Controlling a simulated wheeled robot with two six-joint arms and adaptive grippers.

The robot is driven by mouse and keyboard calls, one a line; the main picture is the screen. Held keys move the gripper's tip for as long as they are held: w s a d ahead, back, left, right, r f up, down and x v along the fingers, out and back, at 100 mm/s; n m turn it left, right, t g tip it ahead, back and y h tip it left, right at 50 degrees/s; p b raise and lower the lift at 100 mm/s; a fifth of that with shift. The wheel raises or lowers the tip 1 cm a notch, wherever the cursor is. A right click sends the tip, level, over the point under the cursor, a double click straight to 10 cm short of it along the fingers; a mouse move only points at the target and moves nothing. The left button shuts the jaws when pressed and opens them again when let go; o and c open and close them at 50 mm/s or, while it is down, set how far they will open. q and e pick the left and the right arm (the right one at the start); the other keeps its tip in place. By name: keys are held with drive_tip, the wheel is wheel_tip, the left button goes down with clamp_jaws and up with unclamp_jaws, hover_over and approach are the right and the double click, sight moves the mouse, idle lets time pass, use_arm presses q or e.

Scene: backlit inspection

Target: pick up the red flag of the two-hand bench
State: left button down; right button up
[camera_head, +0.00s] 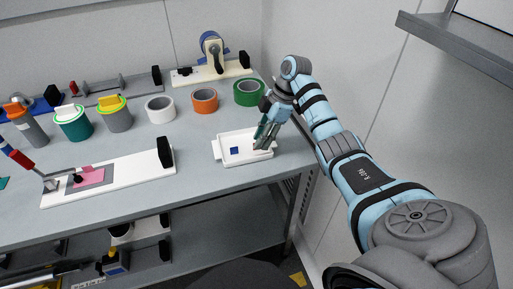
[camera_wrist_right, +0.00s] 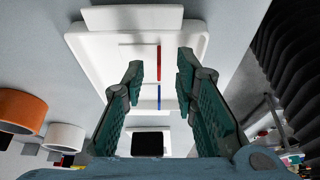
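A thin red strip (camera_wrist_right: 158,62), which looks like the red flag seen edge-on, stands in the white tray (camera_wrist_right: 90,48) in the right wrist view. A thin blue strip (camera_wrist_right: 158,97) is below it in that view. In the head view the tray (camera_head: 222,158) sits at the bench's right end with a blue square (camera_head: 234,150) in it; no red flag is discernible there, near my gripper. My right gripper (camera_head: 264,141) is low over the tray's right part. In the wrist view its fingers (camera_wrist_right: 160,74) are apart on either side of the red strip, with gaps. My left gripper is not in view.
A green roll (camera_head: 249,92) stands behind the tray, with an orange roll (camera_head: 204,101) and a white roll (camera_head: 160,109) farther left. A white fixture with a black end block (camera_head: 165,152) lies left of the tray. A wall rises to the right.

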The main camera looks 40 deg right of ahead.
drive_tip(key=shift+x, duration=0.95)
drive_tip(key=shift+r, duration=0.15)
clamp_jaws()
wheel_tip(320, 180, up, 20)
drive_tip(key=p, duration=1.4)
drive_tip(key=shift+p, duration=0.4)
drive_tip(key=shift+w, duration=0.1)
